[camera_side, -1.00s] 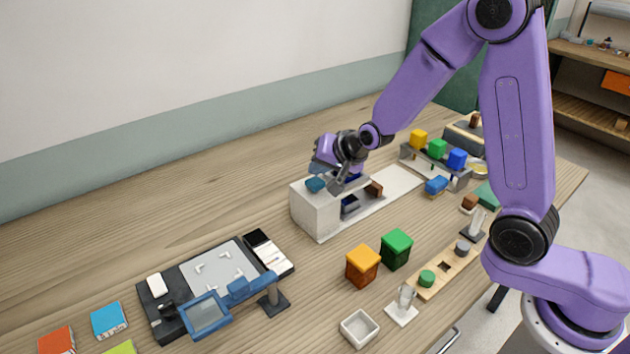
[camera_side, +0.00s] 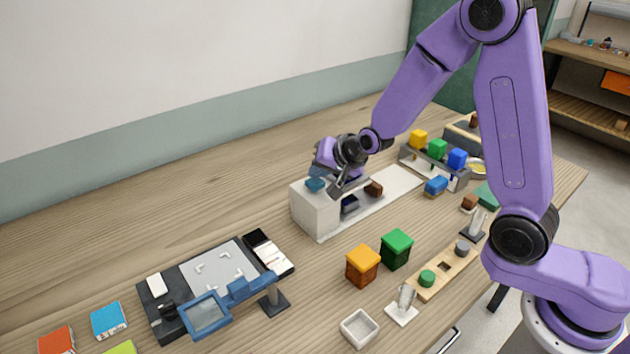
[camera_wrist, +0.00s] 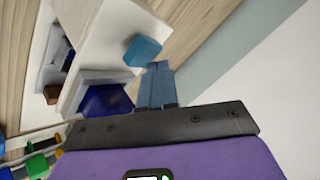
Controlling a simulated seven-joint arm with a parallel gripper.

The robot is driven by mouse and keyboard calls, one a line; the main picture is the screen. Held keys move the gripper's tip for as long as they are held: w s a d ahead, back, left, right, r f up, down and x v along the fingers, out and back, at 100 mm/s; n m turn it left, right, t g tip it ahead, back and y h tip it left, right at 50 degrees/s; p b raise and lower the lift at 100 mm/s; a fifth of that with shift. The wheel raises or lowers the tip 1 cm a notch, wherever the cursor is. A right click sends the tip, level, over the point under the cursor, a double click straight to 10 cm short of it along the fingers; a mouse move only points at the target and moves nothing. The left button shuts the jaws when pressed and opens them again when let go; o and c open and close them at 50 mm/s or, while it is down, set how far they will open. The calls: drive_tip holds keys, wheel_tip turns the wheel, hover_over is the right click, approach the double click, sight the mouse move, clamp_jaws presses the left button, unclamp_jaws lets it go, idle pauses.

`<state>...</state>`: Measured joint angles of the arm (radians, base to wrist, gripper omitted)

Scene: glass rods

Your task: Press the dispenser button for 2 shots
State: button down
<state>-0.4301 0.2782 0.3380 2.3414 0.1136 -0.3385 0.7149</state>
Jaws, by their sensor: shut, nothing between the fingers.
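The dispenser (camera_side: 314,211) is a white box-like housing with a teal-blue button (camera_side: 316,185) on its top. Dark blue parts (camera_side: 350,203) show in the opening on its right side. My gripper (camera_side: 340,186) is low over the dispenser, just right of the button in the side view. In the wrist view, its two blue-grey fingers (camera_wrist: 158,68) are together and empty, with the tips close beside the button (camera_wrist: 142,50). I cannot tell whether they touch it. The white dispenser body (camera_wrist: 100,40) lies beyond, with a dark blue part (camera_wrist: 105,100) below.
A brown block (camera_side: 374,188) sits by the dispenser on a white strip. Orange (camera_side: 362,266) and green (camera_side: 397,249) boxes stand in front. A rack with coloured cubes (camera_side: 438,150) is behind right. A black tray with a blue-framed magnifier (camera_side: 208,312) lies front left. Table left of the dispenser is clear.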

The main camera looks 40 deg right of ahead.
sight(318, 183)
drive_tip(key=shift+f, duration=0.75)
idle(0.8)
drive_tip(key=shift+r, duration=1.2)
drive_tip(key=shift+r, duration=2.5)
